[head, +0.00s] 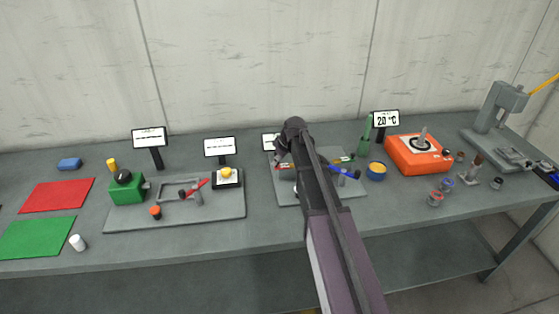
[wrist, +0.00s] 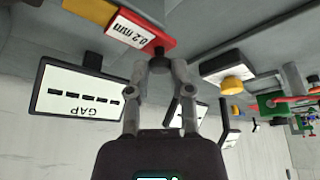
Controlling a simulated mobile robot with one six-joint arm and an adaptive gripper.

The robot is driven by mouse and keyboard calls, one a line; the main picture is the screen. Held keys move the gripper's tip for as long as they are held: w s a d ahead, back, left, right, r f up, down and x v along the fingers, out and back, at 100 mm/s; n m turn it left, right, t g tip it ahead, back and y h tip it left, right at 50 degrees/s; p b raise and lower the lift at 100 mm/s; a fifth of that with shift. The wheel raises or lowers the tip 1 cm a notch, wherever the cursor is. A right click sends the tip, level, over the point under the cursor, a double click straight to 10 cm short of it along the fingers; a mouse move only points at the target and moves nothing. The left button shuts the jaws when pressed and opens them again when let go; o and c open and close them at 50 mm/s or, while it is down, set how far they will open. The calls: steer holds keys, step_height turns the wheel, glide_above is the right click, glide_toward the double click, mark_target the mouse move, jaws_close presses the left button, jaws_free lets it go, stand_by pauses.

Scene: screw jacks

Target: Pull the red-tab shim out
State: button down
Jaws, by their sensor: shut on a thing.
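The red-tab shim (wrist: 144,33) shows at the top of the wrist view, with a white "0.2 mm" label and a dark round knob at its end. My gripper (wrist: 160,62) is shut on that knob. A yellow part (wrist: 90,10) lies right beside the red tab. In the head view my gripper (head: 281,157) is low over the left side of a grey plate (head: 291,198), and my arm hides much of what stands there. A little red shows just below the gripper. Whether the shim still sits in a gap is hidden.
A "GAP" sign (wrist: 78,92) stands close to my gripper. Right of my arm are a blue-handled part (head: 345,172), a yellow-topped blue cup (head: 377,170) and an orange device (head: 418,155). Another plate (head: 225,208) with fixtures lies to the left. Bare table shows in front.

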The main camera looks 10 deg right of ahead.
steer(key=shift+a, duration=0.3)
steer(key=shift+c, duration=2.4)
jaws_free()
steer(key=shift+a, duration=0.1)
steer(key=shift+d, duration=0.2)
steer(key=shift+r, duration=0.1)
